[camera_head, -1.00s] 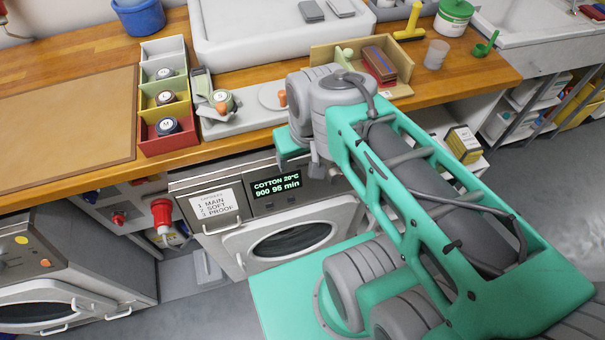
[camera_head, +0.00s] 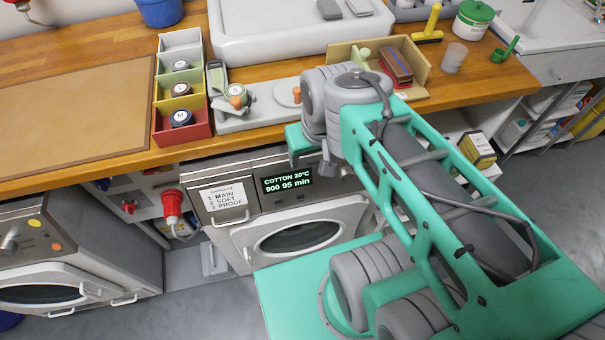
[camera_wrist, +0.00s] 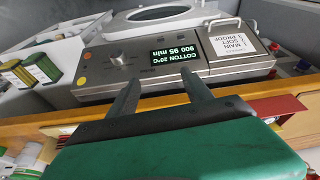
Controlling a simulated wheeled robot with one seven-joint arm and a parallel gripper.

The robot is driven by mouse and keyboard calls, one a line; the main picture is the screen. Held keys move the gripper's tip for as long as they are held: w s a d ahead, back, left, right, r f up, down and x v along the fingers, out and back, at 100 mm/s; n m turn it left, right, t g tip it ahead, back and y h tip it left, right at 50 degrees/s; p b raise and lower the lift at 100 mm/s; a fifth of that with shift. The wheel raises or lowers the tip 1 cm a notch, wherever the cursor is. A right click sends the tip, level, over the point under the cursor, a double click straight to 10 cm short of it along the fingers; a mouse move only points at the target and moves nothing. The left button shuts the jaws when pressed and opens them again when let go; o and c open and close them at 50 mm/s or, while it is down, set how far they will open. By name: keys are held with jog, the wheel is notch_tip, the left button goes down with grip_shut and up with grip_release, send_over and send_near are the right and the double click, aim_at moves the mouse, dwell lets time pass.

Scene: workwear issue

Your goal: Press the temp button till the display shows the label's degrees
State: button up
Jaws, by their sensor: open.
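The washing machine's dark display (camera_head: 287,180) reads "COTTON 20°C" and "900 95 min" in the head view. It appears upside down in the wrist view (camera_wrist: 177,51). My gripper (camera_wrist: 160,76) is open and empty, its two fingers apart and pointing towards the control panel (camera_wrist: 145,55), near the display's edge. I cannot tell whether a finger touches the panel. In the head view my gripper (camera_head: 310,164) is above and right of the display, partly hidden by my arm. The temp button cannot be picked out. No label giving degrees can be read.
The drawer card (camera_head: 223,197) lists main, soft and proof. A round dial (camera_wrist: 117,57) sits on the panel. The wooden counter edge (camera_head: 110,178) overhangs the machine. Divided bins (camera_head: 182,137) and a wooden tray (camera_head: 412,94) stand on the counter. A second machine (camera_head: 75,245) stands left.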

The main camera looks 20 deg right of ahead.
grip_shut()
dwell(0.4)
dwell(1.0)
